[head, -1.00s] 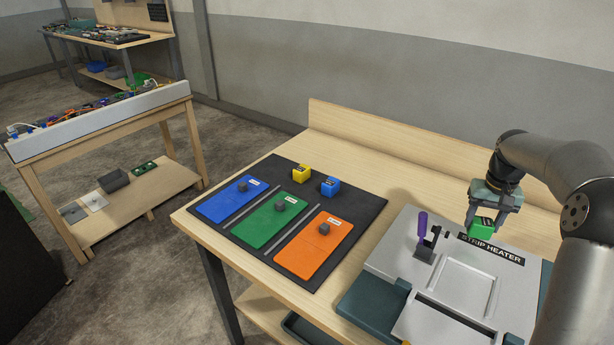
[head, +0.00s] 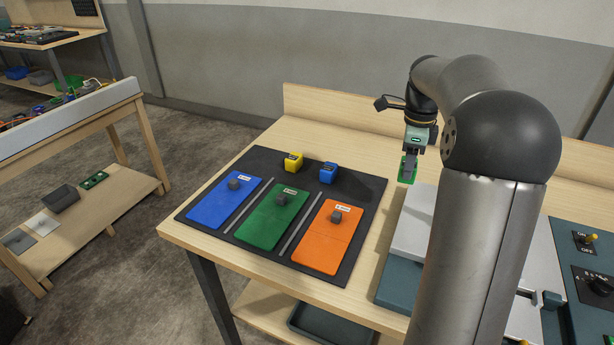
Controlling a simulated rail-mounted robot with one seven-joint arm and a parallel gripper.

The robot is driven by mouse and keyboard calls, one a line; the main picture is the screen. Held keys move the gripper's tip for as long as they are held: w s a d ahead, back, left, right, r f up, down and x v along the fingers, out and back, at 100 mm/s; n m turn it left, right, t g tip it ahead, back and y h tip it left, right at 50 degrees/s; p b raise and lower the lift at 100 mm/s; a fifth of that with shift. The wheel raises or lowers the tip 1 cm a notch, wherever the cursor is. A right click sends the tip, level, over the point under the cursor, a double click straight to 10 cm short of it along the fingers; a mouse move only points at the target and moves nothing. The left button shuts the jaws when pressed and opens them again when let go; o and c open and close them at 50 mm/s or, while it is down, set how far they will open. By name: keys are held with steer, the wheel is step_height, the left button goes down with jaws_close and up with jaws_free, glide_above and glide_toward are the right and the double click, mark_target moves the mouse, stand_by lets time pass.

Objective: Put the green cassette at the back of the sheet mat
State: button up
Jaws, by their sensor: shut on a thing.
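The green cassette (head: 407,168) is a small bright green block. My gripper (head: 411,158) is shut on it and holds it in the air, to the right of the black sheet mat, near the grey strip heater. The sheet mat (head: 365,205) lies on the wooden table. Blue, green and orange sheets lie on it, each with a small grey block on top. A yellow cassette (head: 293,162) and a blue cassette (head: 328,173) stand at the back of the mat, side by side. To the right of the blue one, the back of the mat is bare.
The strip heater (head: 415,220) stands right of the mat, mostly hidden behind my arm. A raised wooden board (head: 340,108) runs along the table's back edge. A control panel (head: 590,260) with a switch and knob is at the far right.

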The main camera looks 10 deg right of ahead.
steer(key=shift+s+d+m, duration=0.15)
steer(key=shift+m, duration=0.25)
steer(key=shift+w, duration=0.3)
steer(key=w+a+f+p, duration=0.1)
steer(key=w+f, duration=0.2)
steer(key=w, duration=0.1)
steer(key=w+a+f+p, duration=0.1)
steer(key=w+f, duration=0.1)
steer(key=w, duration=0.2)
steer(key=w+a+f+p, duration=0.2)
steer(key=w+f, duration=0.1)
steer(key=shift+w+f, duration=0.35)
steer(key=shift+w, duration=0.05)
steer(key=shift+w+a+f, duration=0.1)
steer(key=shift+w+f, duration=0.2)
steer(key=shift+f, duration=0.1)
steer(key=shift+f+p, duration=0.35)
steer(key=shift+f, duration=1.3)
